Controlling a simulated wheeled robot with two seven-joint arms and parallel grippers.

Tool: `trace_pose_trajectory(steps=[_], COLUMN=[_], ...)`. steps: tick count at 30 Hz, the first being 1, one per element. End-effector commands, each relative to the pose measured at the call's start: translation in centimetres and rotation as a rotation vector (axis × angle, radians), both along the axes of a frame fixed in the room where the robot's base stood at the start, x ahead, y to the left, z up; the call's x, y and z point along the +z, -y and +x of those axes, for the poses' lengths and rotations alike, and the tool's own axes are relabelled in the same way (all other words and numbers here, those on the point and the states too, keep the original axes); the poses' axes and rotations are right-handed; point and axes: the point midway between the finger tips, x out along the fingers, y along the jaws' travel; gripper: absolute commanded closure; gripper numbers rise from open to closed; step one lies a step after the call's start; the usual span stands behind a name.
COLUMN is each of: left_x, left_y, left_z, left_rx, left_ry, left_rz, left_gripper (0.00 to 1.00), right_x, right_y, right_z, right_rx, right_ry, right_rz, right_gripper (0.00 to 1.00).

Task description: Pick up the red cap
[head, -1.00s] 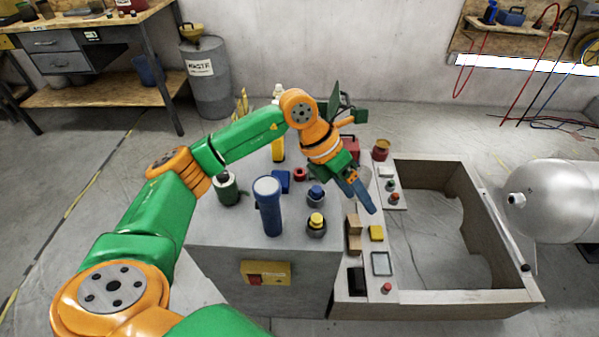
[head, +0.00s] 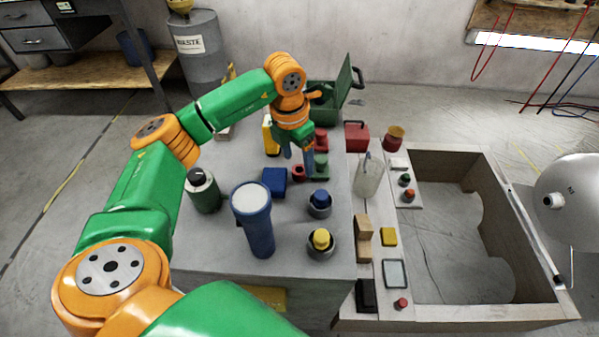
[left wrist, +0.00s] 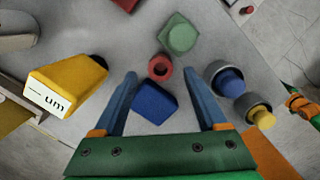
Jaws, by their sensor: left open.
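The red cap (head: 298,173) is a small round piece with a dark centre, on the grey worktop beside a blue block (head: 274,181). In the left wrist view the red cap (left wrist: 160,67) lies just beyond the blue block (left wrist: 155,102), at the gap between the fingertips. My left gripper (head: 298,156) points down over the worktop, close to the cap, with its blue fingers apart. In the left wrist view the gripper (left wrist: 159,76) is open with nothing held. My right gripper is not in view.
A green piece (left wrist: 178,34) stands close behind the cap. A yellow box (left wrist: 68,86) lies to the left; blue (head: 320,198) and yellow (head: 321,239) capped pieces stand nearby. A tall blue cylinder (head: 254,218) stands in front.

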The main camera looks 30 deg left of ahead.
Motion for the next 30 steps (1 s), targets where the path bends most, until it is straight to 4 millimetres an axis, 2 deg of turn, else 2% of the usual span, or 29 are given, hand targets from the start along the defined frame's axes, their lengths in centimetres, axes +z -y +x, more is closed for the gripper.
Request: trace_pose_trajectory(steps=[3, 5, 12, 14, 18, 21, 30], left_x=[-2.3, -3.1, -3.5, -3.5, -3.5, -3.5, -3.3], left_y=[0.1, 0.1, 0.1, 0.1, 0.1, 0.1, 0.1], left_z=[0.1, 0.2, 0.3, 0.3, 0.3, 0.3, 0.3], left_rx=[0.0, 0.0, -0.001, -0.001, -0.001, -0.001, -0.001], left_ry=[-0.003, -0.003, 0.0, 0.0, 0.0, 0.0, 0.001], left_rz=[0.0, 0.0, 0.0, 0.0, 0.0, 0.0, -0.001], left_gripper=[0.25, 0.25, 0.25, 0.39, 0.77, 1.0, 1.0], right_x=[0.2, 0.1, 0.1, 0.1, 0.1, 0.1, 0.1], right_y=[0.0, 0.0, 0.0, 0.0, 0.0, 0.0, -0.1], right_z=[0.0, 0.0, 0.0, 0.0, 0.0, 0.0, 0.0], right_rx=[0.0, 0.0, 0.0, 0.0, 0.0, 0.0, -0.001], right_ry=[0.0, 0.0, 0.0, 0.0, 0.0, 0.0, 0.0], right_rz=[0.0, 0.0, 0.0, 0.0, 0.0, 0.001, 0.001], right_gripper=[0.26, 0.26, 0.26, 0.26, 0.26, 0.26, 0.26])
